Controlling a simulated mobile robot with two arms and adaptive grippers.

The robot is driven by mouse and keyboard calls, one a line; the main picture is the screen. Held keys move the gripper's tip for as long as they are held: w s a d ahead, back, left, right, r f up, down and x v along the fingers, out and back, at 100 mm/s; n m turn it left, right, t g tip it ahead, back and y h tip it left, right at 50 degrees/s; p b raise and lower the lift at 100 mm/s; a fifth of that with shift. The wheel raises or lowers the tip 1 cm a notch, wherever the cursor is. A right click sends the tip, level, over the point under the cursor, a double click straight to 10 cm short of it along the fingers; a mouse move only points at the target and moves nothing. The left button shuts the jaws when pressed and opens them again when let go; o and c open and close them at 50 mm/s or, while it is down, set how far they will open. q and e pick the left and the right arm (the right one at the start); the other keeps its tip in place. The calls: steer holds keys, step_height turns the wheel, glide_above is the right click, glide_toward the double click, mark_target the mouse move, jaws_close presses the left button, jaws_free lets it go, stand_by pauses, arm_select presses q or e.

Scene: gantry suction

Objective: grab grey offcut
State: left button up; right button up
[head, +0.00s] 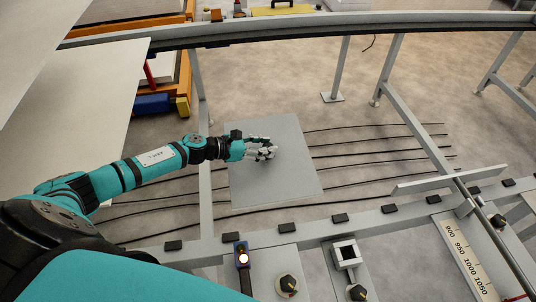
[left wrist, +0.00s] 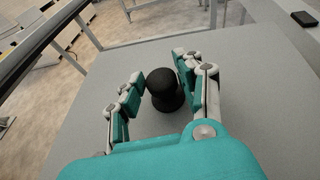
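The grey offcut (head: 296,178) is a flat, roughly rectangular grey sheet in the middle of the head view, spanning dark cables. It also fills much of the left wrist view (left wrist: 240,75). A black rounded knob (left wrist: 164,90) stands upright on it. My left gripper (head: 268,151) is over the offcut; in the left wrist view its fingers (left wrist: 158,70) are spread on either side of the knob. They look open, with little gap to the knob; contact cannot be told. In the head view the fingers hide the knob. My right gripper is not in view.
A grey rail with black pads (head: 340,218) and control knobs (head: 287,285) run along the front. A grey beam (head: 300,30) crosses the back. Pale panels (head: 75,120) stand at left. Dark cables (head: 380,155) run right of the offcut over open floor.

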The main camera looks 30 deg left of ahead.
arm_select(q)
jaws_close()
steer(key=shift+w+r, duration=0.1)
steer(key=shift+r, duration=0.05)
